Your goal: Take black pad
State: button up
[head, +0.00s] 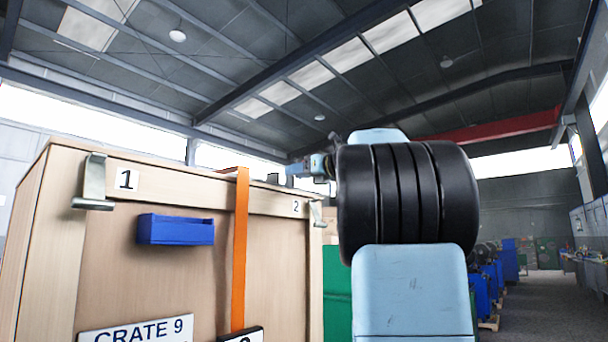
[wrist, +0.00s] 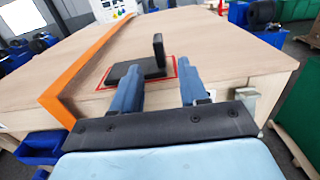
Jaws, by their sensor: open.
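The black pad (wrist: 138,72) lies on top of the wooden crate in the wrist view, within a red outlined square (wrist: 172,80). A black upright piece (wrist: 158,50) rises at its right end; whether the two are one part I cannot tell. My gripper (wrist: 160,68) is open, its two blue fingers pointing towards the pad from the near side. The left finger covers part of the pad's near edge in the picture. The right finger is to the right of the upright piece. Nothing is between the fingers that I can see held.
The wooden crate (head: 150,260) stands at left, with metal clips, a blue bin (head: 176,230) and an orange strap (head: 240,250). The strap also crosses the crate top in the wrist view (wrist: 85,62), left of the pad. An aisle (head: 540,300) is open at right.

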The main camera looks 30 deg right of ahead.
aim_at(279, 175)
jog(key=shift+x, duration=4.75)
grip_shut()
jog(key=shift+s+r, duration=0.2)
jog(key=shift+r, duration=2.25)
